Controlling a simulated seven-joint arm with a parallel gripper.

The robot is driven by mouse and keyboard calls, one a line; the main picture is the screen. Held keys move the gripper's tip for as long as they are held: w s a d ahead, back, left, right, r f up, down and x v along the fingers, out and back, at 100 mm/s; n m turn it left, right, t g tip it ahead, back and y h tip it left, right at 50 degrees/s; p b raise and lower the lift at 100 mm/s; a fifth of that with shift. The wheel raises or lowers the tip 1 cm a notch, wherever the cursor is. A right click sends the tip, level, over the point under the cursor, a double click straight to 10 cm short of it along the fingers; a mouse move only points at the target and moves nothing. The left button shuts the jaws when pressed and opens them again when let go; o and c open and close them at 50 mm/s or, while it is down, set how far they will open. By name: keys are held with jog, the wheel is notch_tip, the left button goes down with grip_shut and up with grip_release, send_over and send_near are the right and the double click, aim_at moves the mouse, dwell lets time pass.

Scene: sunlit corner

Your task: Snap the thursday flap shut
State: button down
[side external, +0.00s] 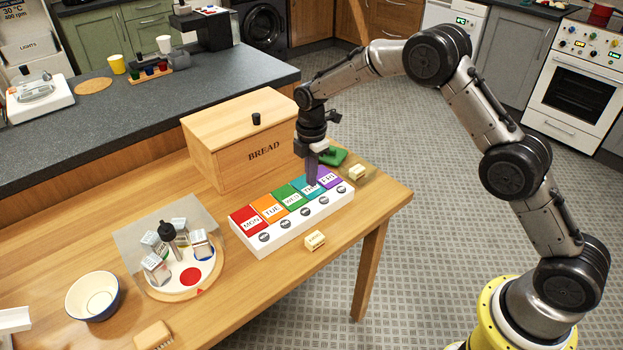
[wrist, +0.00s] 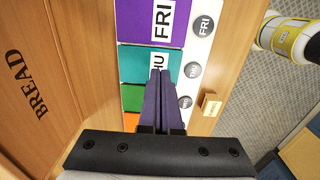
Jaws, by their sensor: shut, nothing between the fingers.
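The pill organizer (side external: 291,228) is a white box with a row of coloured day flaps on the wooden table. The teal Thursday flap (side external: 307,191) lies between the green Wednesday flap (side external: 289,197) and the purple Friday flap (side external: 328,177). In the wrist view the Thursday flap (wrist: 134,63) looks flat, its label partly hidden by my fingers. My gripper (side external: 312,184) is shut and empty, pointing down at the Thursday flap. Its fingertips (wrist: 160,72) overlap the flap's label; whether they touch it I cannot tell.
A wooden bread box (side external: 225,150) stands close behind the organizer. A green object (side external: 333,157) and a small block (side external: 356,172) lie by its right end; another small block (side external: 314,240) lies in front. A round tray (side external: 207,275) with several small items stands left.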

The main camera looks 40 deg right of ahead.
notch_tip(320, 180, up, 8)
dwell(0.8)
jog(key=shift+f, duration=0.1)
